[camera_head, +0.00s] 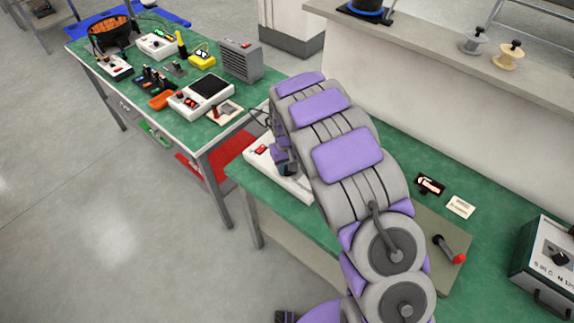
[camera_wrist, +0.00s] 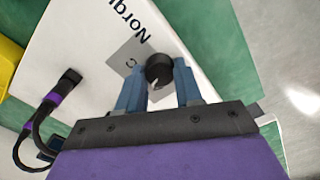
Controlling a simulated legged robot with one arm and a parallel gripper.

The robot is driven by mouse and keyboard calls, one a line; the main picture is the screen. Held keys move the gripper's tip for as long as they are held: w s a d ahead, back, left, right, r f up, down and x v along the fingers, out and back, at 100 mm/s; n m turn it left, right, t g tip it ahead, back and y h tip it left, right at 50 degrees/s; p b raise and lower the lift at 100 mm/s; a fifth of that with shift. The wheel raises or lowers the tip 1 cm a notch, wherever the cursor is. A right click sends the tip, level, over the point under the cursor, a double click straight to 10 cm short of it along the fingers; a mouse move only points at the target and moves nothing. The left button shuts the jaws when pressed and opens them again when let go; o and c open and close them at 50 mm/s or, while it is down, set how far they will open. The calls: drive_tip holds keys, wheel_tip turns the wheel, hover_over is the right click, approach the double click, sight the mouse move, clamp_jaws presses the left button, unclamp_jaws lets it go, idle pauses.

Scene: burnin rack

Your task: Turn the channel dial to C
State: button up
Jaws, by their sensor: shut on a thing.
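The channel dial (camera_wrist: 158,68) is a round black knob on a grey plate (camera_wrist: 125,60) on a white box (camera_wrist: 75,45). A letter that looks like C or G is on the plate left of the knob. A small white mark shows on the knob's lower edge. My gripper (camera_wrist: 158,88) has its two blue fingers on either side of the knob, shut on it. In the head view my gripper (camera_head: 286,163) is at the white box (camera_head: 262,162) on the green bench; my arm hides the dial there.
A black plug with a cable (camera_wrist: 62,87) stands at the box's left side in the wrist view. A lever with a red knob (camera_head: 449,250) and a grey dial box (camera_head: 548,262) are to the right. A crowded green table (camera_head: 215,132) stands at the back left.

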sight(286, 168)
drive_tip(key=m+p, duration=0.2)
drive_tip(key=shift+r+m+p, duration=0.25)
drive_tip(key=shift+m+p, duration=0.05)
drive_tip(key=shift+m, duration=0.1)
drive_tip(key=m+p, duration=0.1)
drive_tip(key=m, duration=0.1)
drive_tip(key=shift+f+m+p, duration=0.1)
drive_tip(key=shift+m+p, duration=0.25)
drive_tip(key=shift+m, duration=0.05)
drive_tip(key=m+p, duration=0.1)
drive_tip(key=m, duration=0.2)
drive_tip(key=shift+w+m+p, duration=0.1)
drive_tip(key=shift+m+p, duration=0.35)
drive_tip(key=shift+m, duration=1.25)
drive_tip(key=o, duration=1)
drive_tip(key=shift+a+f, duration=0.1)
drive_tip(key=shift+o, duration=0.2)
drive_tip(key=shift+r, duration=0.55)
wheel_tip(286, 168, up, 16)
drive_tip(key=p, duration=0.2)
